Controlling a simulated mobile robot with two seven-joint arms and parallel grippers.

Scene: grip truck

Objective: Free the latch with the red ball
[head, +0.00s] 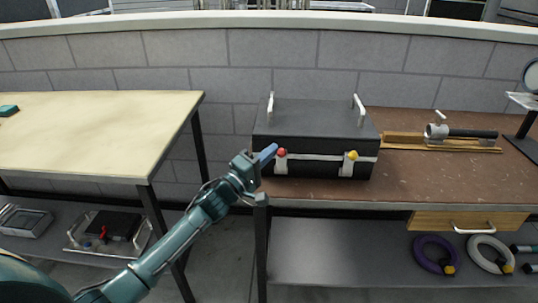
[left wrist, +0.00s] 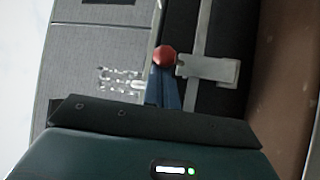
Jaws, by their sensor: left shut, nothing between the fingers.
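A black case (head: 312,122) with two upright pale handles sits on the brown workbench. Its front has two pale latches. The left latch (head: 281,165) carries a red ball (head: 282,152), and the right latch (head: 347,168) carries a yellow ball (head: 353,155). My left gripper (head: 270,153) is shut and empty, its blue fingertips just left of the red ball. In the left wrist view the red ball (left wrist: 164,56) is right at the tips of the fingers, beside the latch plate (left wrist: 207,69); I cannot tell whether they touch. My right gripper is out of view.
The brown bench (head: 420,183) has a clear front strip. A wooden tray (head: 405,142) with a dark cylindrical tool (head: 470,133) lies right of the case. A pale table (head: 90,130) stands at left, with a gap between. Rings (head: 432,254) sit on the lower shelf.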

